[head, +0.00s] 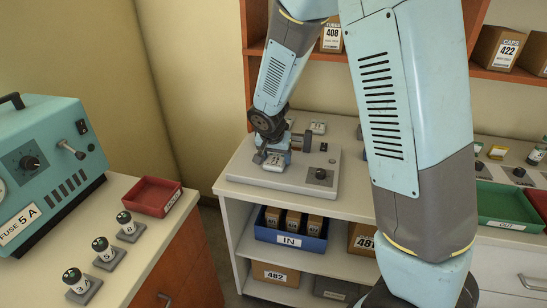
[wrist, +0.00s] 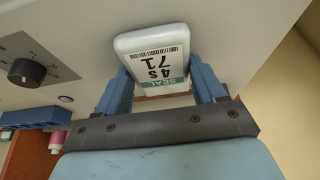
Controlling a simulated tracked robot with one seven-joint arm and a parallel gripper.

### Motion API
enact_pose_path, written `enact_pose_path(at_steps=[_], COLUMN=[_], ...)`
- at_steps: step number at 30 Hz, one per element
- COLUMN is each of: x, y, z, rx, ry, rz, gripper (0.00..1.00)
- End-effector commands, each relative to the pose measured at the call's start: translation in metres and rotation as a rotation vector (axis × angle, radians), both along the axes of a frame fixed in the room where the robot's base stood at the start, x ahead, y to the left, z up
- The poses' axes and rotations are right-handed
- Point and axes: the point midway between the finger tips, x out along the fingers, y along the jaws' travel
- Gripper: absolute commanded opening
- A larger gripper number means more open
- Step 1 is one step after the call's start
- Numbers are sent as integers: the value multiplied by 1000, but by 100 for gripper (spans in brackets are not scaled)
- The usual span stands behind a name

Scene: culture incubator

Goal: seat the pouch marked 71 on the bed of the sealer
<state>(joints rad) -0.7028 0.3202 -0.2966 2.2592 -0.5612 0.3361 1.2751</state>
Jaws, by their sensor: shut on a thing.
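A white-labelled item (head: 318,127) lies behind the sealer. My arm crosses the right of the head view. Below is a blue IN bin (head: 291,241) with several boxes. A teal FUSE machine (head: 50,170) and a red tray (head: 153,196) stand at left, a green tray (head: 505,207) at right.

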Motion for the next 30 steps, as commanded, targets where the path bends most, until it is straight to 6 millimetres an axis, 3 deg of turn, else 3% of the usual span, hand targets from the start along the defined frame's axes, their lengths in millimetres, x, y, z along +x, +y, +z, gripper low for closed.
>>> enact_pose_path(at_steps=[21,22,30], x=[13,13,14], y=[-13,-13,-16], z=[-1,-1,-1], rx=[0,0,-1], ry=[1,1,1], rz=[-10,-10,-15], gripper=[39,71,97])
